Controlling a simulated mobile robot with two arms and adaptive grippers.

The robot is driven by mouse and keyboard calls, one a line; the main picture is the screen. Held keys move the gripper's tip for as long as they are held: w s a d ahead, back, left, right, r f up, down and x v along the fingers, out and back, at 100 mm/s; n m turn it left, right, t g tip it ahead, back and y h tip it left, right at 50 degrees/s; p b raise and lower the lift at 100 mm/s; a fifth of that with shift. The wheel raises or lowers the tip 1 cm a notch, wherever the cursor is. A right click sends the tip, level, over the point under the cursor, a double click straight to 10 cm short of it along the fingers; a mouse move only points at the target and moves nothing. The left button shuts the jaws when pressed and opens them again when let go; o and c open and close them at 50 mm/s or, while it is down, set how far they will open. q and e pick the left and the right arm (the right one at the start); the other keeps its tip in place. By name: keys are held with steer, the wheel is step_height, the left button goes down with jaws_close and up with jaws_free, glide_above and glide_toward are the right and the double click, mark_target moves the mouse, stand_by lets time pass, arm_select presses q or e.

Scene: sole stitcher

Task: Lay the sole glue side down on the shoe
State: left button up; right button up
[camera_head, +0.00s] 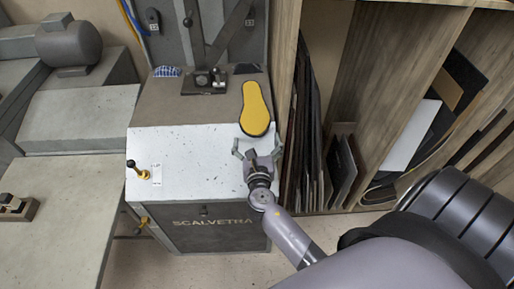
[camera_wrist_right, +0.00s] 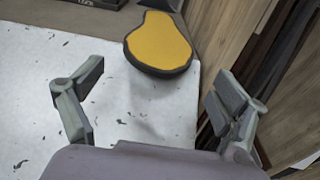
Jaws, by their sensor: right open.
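A sole (camera_head: 255,108) with a yellow upper face and a dark rim lies at the right edge of the machine's top, partly over the white surface. My right gripper (camera_head: 257,149) is open and empty in front of the sole's wide near end. In the right wrist view the sole (camera_wrist_right: 160,43) is ahead of the open fingers (camera_wrist_right: 160,85), apart from them, with a soft shadow below it. I cannot clearly make out a shoe; a small blue checked item (camera_head: 167,71) is at the back left of the machine top. My left gripper is not in view.
The white machine top (camera_head: 185,175) is mostly bare, with a yellow-based lever (camera_head: 140,171) at its left. A dark clamp-like fixture (camera_head: 204,82) stands behind. A wooden rack (camera_head: 385,95) with upright sheets rises close on the right.

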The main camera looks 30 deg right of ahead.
mark_target(256, 133)
steer(key=shift+x, duration=2.55)
steer(key=shift+c, duration=0.2)
steer(key=c, duration=1.6)
steer(key=shift+r+p, duration=1.55)
steer(key=shift+p, duration=0.2)
